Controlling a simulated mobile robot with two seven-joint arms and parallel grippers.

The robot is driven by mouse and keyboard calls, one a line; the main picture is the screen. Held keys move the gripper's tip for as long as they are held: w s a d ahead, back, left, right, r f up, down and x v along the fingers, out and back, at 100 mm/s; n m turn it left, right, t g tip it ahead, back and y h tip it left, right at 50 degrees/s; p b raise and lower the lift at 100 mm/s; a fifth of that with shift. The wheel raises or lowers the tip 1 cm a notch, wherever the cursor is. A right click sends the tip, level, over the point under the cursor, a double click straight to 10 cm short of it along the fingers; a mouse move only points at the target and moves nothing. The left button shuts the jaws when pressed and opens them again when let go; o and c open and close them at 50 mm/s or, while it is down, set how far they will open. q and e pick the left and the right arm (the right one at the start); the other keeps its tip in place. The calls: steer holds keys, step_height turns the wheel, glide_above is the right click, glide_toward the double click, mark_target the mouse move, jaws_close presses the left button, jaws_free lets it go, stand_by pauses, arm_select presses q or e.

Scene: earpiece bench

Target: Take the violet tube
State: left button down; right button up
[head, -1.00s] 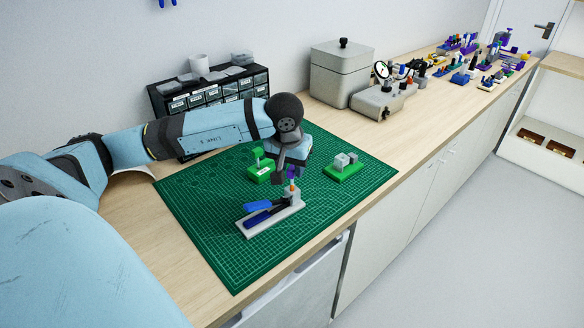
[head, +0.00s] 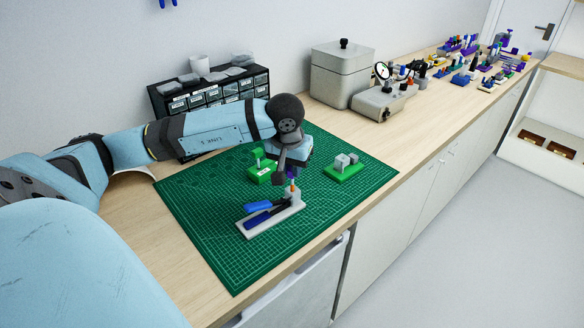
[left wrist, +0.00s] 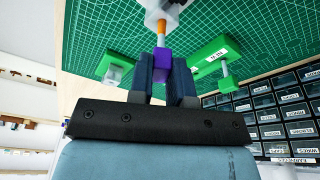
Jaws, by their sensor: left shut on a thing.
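The violet tube (left wrist: 162,62) sits between the two fingers of my left gripper (left wrist: 167,68) in the left wrist view. The gripper is shut on it. An orange piece (left wrist: 161,27) is in line with the tube, between it and a light grey stand (left wrist: 158,8). In the head view the violet tube (head: 292,175) is a small spot beside my left gripper (head: 281,177), above the grey stand (head: 287,214) with blue-handled tools. The fingers are partly hidden there. My right gripper is not in view.
A green cutting mat (head: 225,255) lies under the stand. A green block with a white label (head: 260,174) and a green base with grey blocks (head: 343,168) stand nearby. Black drawers (head: 213,97) and a grey box (head: 342,75) are at the back. The mat's front is clear.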

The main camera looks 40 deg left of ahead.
arm_select(q)
steer(key=shift+w+p+v, duration=0.15)
steer(key=shift+p+v, duration=0.1)
steer(key=shift+v, duration=0.5)
steer(key=shift+w+p+v, duration=0.15)
steer(key=shift+p+v, duration=0.1)
steer(key=shift+v, duration=0.45)
steer(key=shift+a+r, duration=0.1)
steer(key=shift+r, duration=0.25)
steer(key=shift+w+p+v, duration=0.2)
steer(key=shift+p+v, duration=0.4)
steer(key=shift+v, duration=0.45)
steer(key=shift+w+p+v, duration=0.2)
steer(key=shift+p+v, duration=0.35)
steer(key=shift+v, duration=0.5)
steer(key=shift+a, duration=0.1)
